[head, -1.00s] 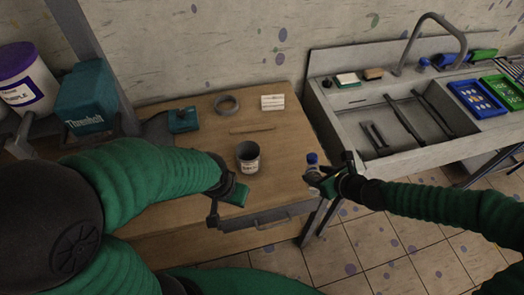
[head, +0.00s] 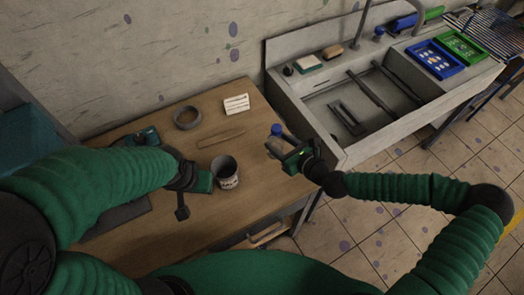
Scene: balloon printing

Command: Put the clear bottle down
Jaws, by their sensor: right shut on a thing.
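The clear bottle (head: 275,146) with a blue cap is in my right gripper (head: 285,155), at the right side of the wooden table (head: 185,237). My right gripper is shut on it, and its fingers hide part of the bottle. I cannot tell whether the bottle's base touches the table. My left gripper (head: 192,190) is over the table, just left of a grey cup (head: 228,180) with a label. I cannot tell whether its jaws are open or shut.
A tape ring (head: 187,117), a white card (head: 236,104) and a thin wooden stick (head: 221,138) lie at the table's back. A concrete sink (head: 330,105) stands to the right. Blue (head: 436,60) and green (head: 462,45) trays lie beyond it. The table's front middle is clear.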

